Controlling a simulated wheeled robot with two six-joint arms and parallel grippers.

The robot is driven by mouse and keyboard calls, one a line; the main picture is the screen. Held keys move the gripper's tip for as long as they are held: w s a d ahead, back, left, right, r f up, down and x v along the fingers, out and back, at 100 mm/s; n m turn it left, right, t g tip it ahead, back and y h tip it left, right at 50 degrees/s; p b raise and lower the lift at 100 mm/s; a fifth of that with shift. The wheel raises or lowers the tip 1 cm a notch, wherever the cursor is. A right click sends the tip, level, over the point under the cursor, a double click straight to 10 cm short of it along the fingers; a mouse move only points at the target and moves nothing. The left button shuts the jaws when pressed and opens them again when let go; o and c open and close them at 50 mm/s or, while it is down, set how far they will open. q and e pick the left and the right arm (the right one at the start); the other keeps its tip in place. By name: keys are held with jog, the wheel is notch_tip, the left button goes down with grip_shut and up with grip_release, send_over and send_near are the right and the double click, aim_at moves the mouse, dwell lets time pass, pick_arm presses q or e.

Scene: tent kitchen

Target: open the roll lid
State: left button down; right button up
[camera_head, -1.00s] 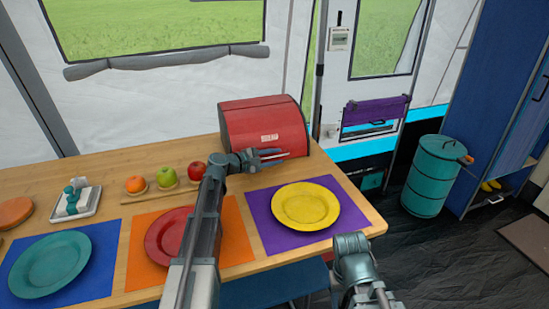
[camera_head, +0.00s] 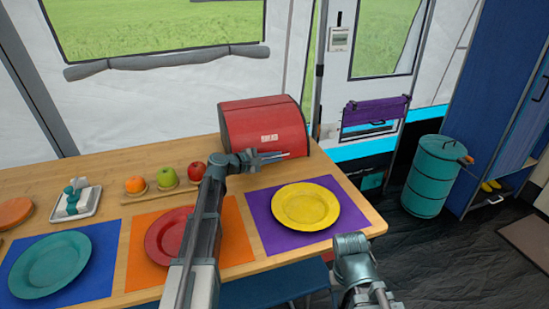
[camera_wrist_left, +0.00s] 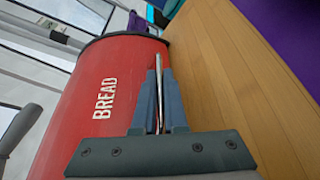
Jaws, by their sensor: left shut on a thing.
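The red bread box (camera_head: 250,121) stands at the back right of the wooden table. Its curved roll lid (camera_head: 285,125) is down and carries a white label, which reads BREAD in the left wrist view. My left gripper (camera_head: 272,157) is at the lower front of the lid. In the left wrist view the gripper's fingers (camera_wrist_left: 160,105) are shut on a thin metal bar, the lid's handle (camera_wrist_left: 159,75). The fingers hide part of the bar. My right arm shows at the lower right of the head view, but its gripper is not visible.
A yellow plate (camera_head: 305,206) on a purple mat (camera_head: 262,232) lies close in front of the box. A red plate (camera_head: 160,238) lies near my left arm. An orange, a green apple and a red apple (camera_head: 197,171) sit left of the box.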

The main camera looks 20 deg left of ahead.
aim_at(262, 111)
dwell(0.7)
pick_arm(q)
jog(key=w+r+n+p, duration=0.1)
jog(key=r+p, duration=0.1)
jog(key=p, duration=0.1)
jog(key=w+a+r+n+g+p, duration=0.1)
jog(key=r+p, duration=0.2)
jog(key=p, duration=0.1)
jog(key=w+a+r+n+g+p, duration=0.1)
jog(key=r+p, duration=0.2)
jog(key=shift+w+a+r+n+p, duration=0.1)
jog(key=shift+w+r+n+p, duration=0.1)
jog(key=shift+n+p, duration=0.15)
jog(key=w+a+r+n+g+p, duration=0.1)
jog(key=w+p, duration=0.1)
jog(key=w+a+r+n+h+p, duration=0.1)
jog(key=w+a+r+p, duration=0.1)
jog(key=w+a+r+n+g+p, duration=0.1)
jog(key=w+r+p, duration=0.1)
jog(key=shift+w+a+r+n+g+h, duration=0.15)
jog(key=shift+w+a+n+g+h, duration=0.15)
jog(key=shift+a+n+h, duration=0.1)
jog(key=shift+w+a+r+p, duration=0.15)
jog(key=shift+w+a+p, duration=0.15)
jog(key=shift+w, duration=0.3)
jog(key=shift+w+a+r+p, duration=0.15)
jog(key=shift+w+a, duration=0.25)
jog(key=shift+w, duration=0.15)
jog(key=c, duration=1)
grip_release()
